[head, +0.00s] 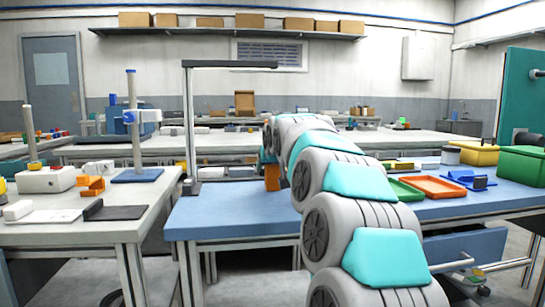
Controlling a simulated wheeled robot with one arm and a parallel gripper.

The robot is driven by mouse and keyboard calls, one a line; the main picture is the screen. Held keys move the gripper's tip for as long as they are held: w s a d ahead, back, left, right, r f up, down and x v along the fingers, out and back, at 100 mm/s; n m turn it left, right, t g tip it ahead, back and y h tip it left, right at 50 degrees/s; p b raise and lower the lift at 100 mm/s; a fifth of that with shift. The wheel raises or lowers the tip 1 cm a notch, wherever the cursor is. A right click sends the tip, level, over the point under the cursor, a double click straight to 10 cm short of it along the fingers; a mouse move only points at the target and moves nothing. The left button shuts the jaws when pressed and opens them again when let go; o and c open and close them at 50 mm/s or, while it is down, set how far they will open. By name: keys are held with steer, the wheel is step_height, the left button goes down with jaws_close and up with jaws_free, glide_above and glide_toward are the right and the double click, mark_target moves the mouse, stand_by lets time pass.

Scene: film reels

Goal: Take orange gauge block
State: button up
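An orange block (272,178) shows upright at the back of the blue-topped table, just left of my arm. I cannot tell whether it stands on the table or touches my gripper. A second orange piece (92,186), notched in shape, sits on the left table beside a white box. My grey and teal arm reaches from the bottom right up over the blue table and bends down near the first orange block. My gripper's fingers are hidden behind the arm links, so their state does not show.
The blue-topped table (228,218) is clear at its front left. An orange tray (438,187), a green tray (404,192) and a green bin (520,163) are to the right. A dark post frame (190,130) rises at the blue table's left edge.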

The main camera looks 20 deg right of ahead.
jaws_close()
stand_by(0.3)
steer(key=shift+r, duration=0.15)
